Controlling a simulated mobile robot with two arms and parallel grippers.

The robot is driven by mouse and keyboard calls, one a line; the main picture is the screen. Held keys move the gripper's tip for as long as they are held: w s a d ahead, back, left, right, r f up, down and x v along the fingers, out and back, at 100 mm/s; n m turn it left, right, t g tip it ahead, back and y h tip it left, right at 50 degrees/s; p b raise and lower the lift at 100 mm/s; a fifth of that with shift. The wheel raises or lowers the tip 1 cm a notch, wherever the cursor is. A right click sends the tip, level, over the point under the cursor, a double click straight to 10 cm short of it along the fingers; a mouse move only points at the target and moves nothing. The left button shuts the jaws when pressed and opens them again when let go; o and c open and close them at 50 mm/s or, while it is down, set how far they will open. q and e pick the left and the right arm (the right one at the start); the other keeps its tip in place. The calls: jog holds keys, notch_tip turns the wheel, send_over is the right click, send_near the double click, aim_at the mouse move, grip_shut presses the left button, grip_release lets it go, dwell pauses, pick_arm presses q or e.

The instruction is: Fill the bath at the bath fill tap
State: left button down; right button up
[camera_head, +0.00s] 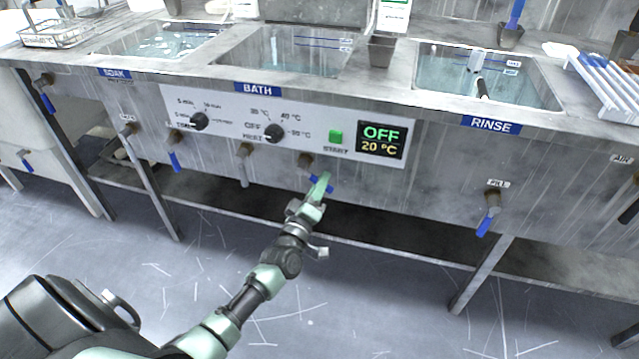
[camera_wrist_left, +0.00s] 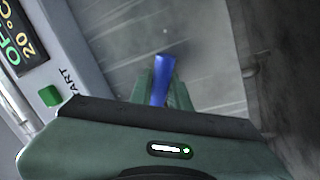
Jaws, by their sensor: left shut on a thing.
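A tap (camera_head: 305,160) sits on the front panel below the START button. My left gripper (camera_head: 321,186) is shut on its blue lever (camera_wrist_left: 161,80); the lever also shows at the fingers in the head view. I see no readable label at this tap, and the gripper partly covers it. My right gripper is not in view.
The control panel has two black knobs, a green START button (camera_head: 336,137) and a display (camera_head: 382,140) reading OFF and 20 °C. A spout (camera_head: 244,165) and a blue-levered tap (camera_head: 175,152) stand to the left. The RINSE tap (camera_head: 490,208) is right. Open floor lies in front.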

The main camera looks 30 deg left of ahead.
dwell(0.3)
pick_arm(q)
jog(key=c, duration=1.3)
grip_release()
jog(key=shift+p+v, duration=0.65)
jog(key=shift+v, duration=3.3)
